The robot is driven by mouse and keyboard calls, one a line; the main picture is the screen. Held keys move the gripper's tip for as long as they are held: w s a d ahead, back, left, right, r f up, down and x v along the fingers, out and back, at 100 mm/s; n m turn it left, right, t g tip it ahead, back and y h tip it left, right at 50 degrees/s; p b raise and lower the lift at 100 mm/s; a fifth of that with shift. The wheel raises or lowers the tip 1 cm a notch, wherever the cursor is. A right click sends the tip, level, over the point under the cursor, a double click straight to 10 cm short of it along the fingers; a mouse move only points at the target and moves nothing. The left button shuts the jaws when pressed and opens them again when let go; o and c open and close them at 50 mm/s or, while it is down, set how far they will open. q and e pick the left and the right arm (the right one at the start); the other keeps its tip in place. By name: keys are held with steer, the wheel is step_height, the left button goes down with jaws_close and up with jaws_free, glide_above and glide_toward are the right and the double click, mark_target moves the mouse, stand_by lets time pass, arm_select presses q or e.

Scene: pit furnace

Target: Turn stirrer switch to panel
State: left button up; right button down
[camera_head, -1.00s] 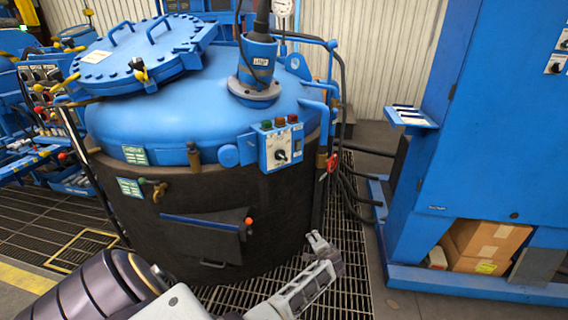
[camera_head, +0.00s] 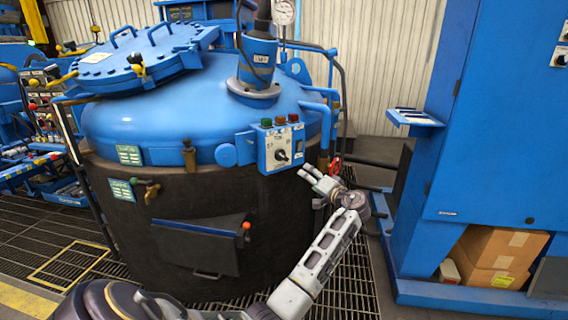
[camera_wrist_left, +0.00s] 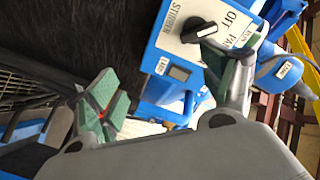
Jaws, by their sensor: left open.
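The stirrer switch (camera_head: 281,155) is a black knob on the white face of a blue box (camera_head: 263,156) on the furnace's side. In the left wrist view the knob (camera_wrist_left: 198,29) shows near the top, with the words STIRRER and OFF and a partly hidden word starting PA. Its white mark points toward the OFF and PA side; I cannot tell exactly which word. My left gripper (camera_head: 307,173) is open and empty, just below and right of the box. In the wrist view its green-padded fingers (camera_wrist_left: 172,93) are spread, and the right finger partly covers the panel labels.
A red valve handle (camera_head: 336,165) and pipes are close to my gripper's right. The furnace body (camera_head: 130,230) has a hatch (camera_head: 200,250) below. A blue cabinet (camera_head: 490,130) stands right, across an open floor gap.

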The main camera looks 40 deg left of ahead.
arm_select(q)
steer(key=s+r+n, duration=0.1)
steer(key=r+g+y+b, duration=0.1)
steer(key=r, duration=0.1)
steer(key=s+a+r+n, duration=0.1)
steer(key=r, duration=0.1)
steer(key=shift+s+n+g, duration=0.3)
steer(key=shift+s+g, duration=0.05)
steer(key=shift+g, duration=0.05)
arm_select(e)
step_height(320, 180, up, 2)
steer(key=shift+a+r, duration=0.1)
steer(key=shift+a, duration=0.05)
arm_select(q)
steer(key=shift+r, duration=0.1)
arm_select(e)
steer(key=shift+a, duration=0.1)
